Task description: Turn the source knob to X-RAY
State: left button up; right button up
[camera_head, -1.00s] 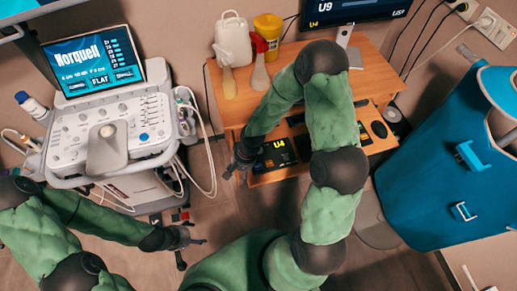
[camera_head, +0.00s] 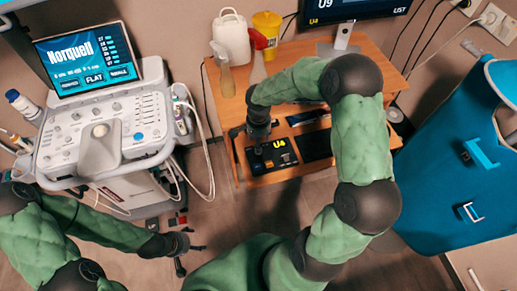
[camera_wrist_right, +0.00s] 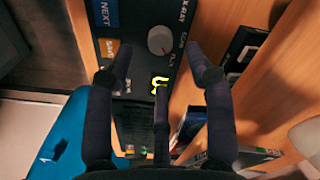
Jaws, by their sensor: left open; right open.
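The source knob (camera_wrist_right: 160,40) is a small pale round knob on a black control panel (camera_wrist_right: 135,18), seen in the right wrist view. X-RAY is printed near it, with SCAN and another label beside; I cannot tell which label it points to. The panel also shows on the desk in the head view (camera_head: 272,157), with a yellow U4. My right gripper (camera_head: 247,148) is open at the panel's left side. In the wrist view its open fingers (camera_wrist_right: 150,72) are spread below the knob, apart from it. My left gripper (camera_head: 188,245) is open and empty, low over the floor.
An ultrasound console (camera_head: 105,130) stands left. A blue apron (camera_head: 450,175) is at the right. Floor between console and desk is clear.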

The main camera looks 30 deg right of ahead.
jog(key=shift+f+b, duration=0.7)
jog(key=shift+f, duration=1.9)
grip_shut()
